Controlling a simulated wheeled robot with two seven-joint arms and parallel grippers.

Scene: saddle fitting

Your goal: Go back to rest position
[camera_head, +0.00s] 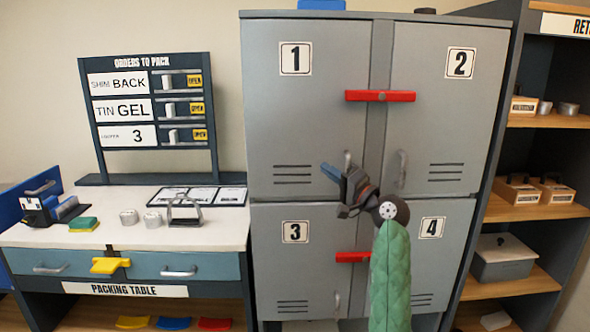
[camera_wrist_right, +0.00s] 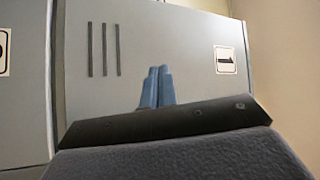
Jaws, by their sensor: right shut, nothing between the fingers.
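My right gripper (camera_head: 331,173) is raised in front of the grey lockers (camera_head: 310,110), near the handle of door 1. Its blue fingers (camera_wrist_right: 157,87) show in the right wrist view, close together with nothing between them. My right arm, in a green quilted sleeve, comes up from below in front of door 4. The head view does not show clearly whether the fingers touch the locker front. My left gripper is not in view.
Red latch bars (camera_head: 380,96) cross between the locker doors. The packing table (camera_head: 40,236) stands at the left with several small items on it. An order board (camera_head: 150,110) stands behind it. Shelves (camera_head: 545,122) with boxes are at the right.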

